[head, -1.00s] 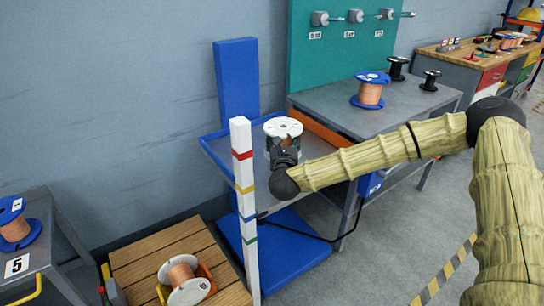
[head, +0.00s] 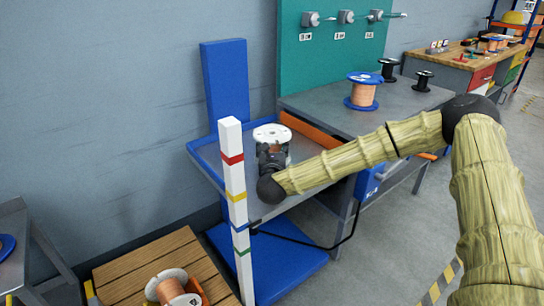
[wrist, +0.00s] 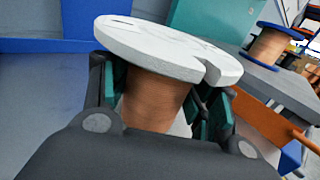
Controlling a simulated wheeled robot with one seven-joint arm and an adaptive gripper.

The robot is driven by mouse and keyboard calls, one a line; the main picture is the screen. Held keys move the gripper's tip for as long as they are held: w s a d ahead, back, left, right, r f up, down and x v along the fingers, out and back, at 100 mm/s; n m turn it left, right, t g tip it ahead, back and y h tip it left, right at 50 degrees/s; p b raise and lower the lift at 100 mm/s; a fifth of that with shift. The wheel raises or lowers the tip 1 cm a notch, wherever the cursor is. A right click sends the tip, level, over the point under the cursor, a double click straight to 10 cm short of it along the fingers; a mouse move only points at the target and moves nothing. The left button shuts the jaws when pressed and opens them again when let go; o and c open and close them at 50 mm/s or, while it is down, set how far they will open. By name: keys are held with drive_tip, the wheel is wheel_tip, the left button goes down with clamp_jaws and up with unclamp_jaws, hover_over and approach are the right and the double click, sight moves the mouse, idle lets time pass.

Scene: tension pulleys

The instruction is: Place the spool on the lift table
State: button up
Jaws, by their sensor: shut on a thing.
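The spool (head: 271,133) has white flanges and a copper-coloured winding. It also shows in the wrist view (wrist: 153,100), upright, with its white top flange (wrist: 165,45) nearest the top. My gripper (head: 273,157) is shut on the spool, with a dark finger on each side of the winding. The lift table (head: 211,166) has a grey top with a blue rim and a blue column (head: 225,80). The spool is over the right part of its top. The spool's lower flange is hidden by my gripper, so I cannot tell whether it touches the table.
A white post with coloured bands (head: 233,190) stands in front of the lift table. A grey bench (head: 325,103) with a blue-flanged spool (head: 363,92) and black spools adjoins it at right, past an orange strip (head: 312,130). A wooden pallet (head: 135,270) holds another spool (head: 172,288).

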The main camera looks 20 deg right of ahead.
drive_tip(key=shift+f+b, duration=0.3)
drive_tip(key=shift+f, duration=1.3)
drive_tip(key=shift+f, duration=0.15)
drive_tip(key=o, duration=1.6)
drive_tip(key=shift+s, duration=0.1)
drive_tip(key=p+v, duration=0.1)
drive_tip(key=v, duration=1.1)
drive_tip(key=shift+p, duration=0.3)
